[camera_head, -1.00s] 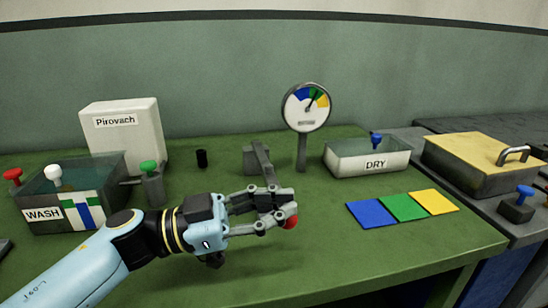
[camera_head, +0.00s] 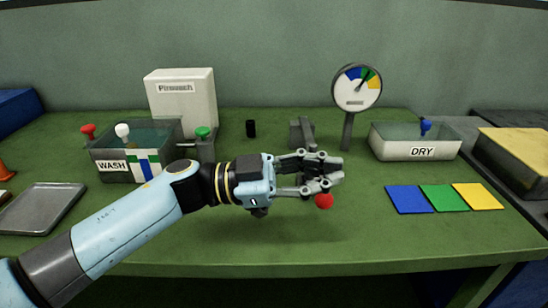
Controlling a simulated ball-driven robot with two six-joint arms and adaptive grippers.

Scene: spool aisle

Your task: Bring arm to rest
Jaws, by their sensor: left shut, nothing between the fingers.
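My left arm comes in from the lower left and reaches over the green bench (camera_head: 300,240). My left gripper (camera_head: 336,170) is shut and empty near the middle of the picture. A red ball-shaped knob (camera_head: 324,201) shows just below its fingertips; I cannot tell whether they touch. A grey upright block (camera_head: 302,133) stands behind the gripper, and what lies between it and the red knob is hidden by the fingers. My right gripper is not in view.
The WASH tank (camera_head: 112,166) with coloured knobs and a white Pirovach box (camera_head: 181,103) stand left. A gauge (camera_head: 357,87), the DRY tray (camera_head: 421,152) and blue, green and yellow squares (camera_head: 443,198) are right. A grey tray (camera_head: 40,209) lies far left.

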